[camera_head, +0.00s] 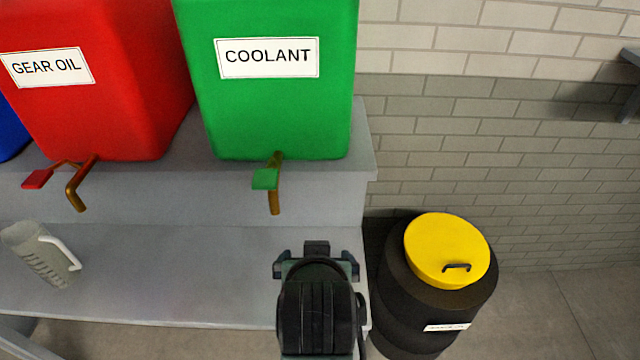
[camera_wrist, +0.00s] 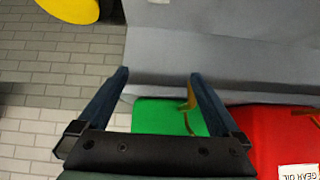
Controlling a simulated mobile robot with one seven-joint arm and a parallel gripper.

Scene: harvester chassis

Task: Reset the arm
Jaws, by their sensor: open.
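My gripper (camera_head: 316,262) is in front of the lower grey shelf, below the green coolant tank. In the wrist view its two dark fingers stand wide apart with nothing between them (camera_wrist: 158,78). The wrist view is upside down relative to the head view. It shows the green tank and its tap beyond the fingers. My gripper appears clear of the shelf and tanks, though its exact distance from them is hard to tell.
The red gear oil tank (camera_head: 100,110) and green coolant tank (camera_head: 270,110) stand on the upper step, taps facing forward. A clear jug (camera_head: 38,255) sits tilted in view on the lower shelf (camera_head: 190,265). A black barrel (camera_head: 405,300) with a yellow lid (camera_head: 440,245) stands right.

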